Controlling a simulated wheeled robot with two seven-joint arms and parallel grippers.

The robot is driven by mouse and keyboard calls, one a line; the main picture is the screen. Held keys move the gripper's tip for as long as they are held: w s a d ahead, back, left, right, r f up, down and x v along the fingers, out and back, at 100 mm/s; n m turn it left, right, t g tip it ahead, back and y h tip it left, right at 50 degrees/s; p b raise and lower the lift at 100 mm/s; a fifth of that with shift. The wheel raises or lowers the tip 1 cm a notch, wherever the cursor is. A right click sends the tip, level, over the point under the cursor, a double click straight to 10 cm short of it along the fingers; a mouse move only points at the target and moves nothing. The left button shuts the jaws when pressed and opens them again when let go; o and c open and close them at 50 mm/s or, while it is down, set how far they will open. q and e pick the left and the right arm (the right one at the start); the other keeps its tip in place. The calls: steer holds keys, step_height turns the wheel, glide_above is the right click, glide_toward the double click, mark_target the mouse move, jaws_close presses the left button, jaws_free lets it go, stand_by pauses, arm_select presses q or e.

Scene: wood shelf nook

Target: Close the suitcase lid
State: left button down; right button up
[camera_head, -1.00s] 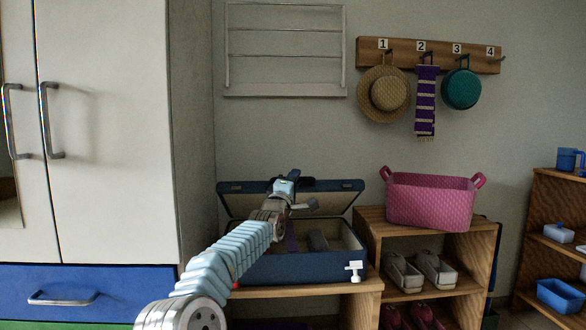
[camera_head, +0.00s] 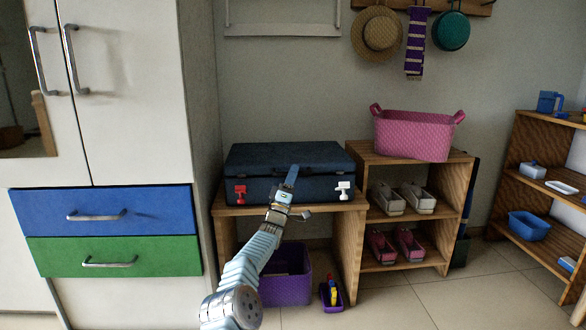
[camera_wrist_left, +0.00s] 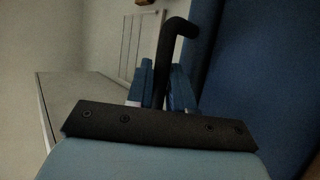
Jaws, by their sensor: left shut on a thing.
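The dark blue suitcase (camera_head: 245,163) lies on the left part of the wooden shelf unit in the head view. Its lid lies down over the base, and the inside is hidden. A red latch (camera_head: 240,194) and a white latch (camera_head: 343,190) show on its front. My left gripper (camera_head: 292,178) is at the middle of the suitcase's front side. In the left wrist view, its blue fingers (camera_wrist_left: 162,88) are shut on a bent black handle (camera_wrist_left: 172,45), with the blue suitcase surface (camera_wrist_left: 268,85) close on the right. My right gripper is not in view.
A pink basket (camera_head: 415,136) stands on the shelf to the right, above several shoes. A purple bin (camera_head: 290,288) and a small purple caddy (camera_head: 332,296) are below the suitcase. A white cabinet (camera_head: 135,95) stands at left. Open floor lies at front right.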

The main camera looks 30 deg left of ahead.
arm_select(q)
steer(key=shift+w+f, duration=0.1)
steer(key=shift+f, duration=0.3)
steer(key=c, duration=1.1)
jaws_free()
steer(key=v, duration=1.3)
steer(key=shift+s+f, duration=0.2)
steer(key=shift+s, duration=0.15)
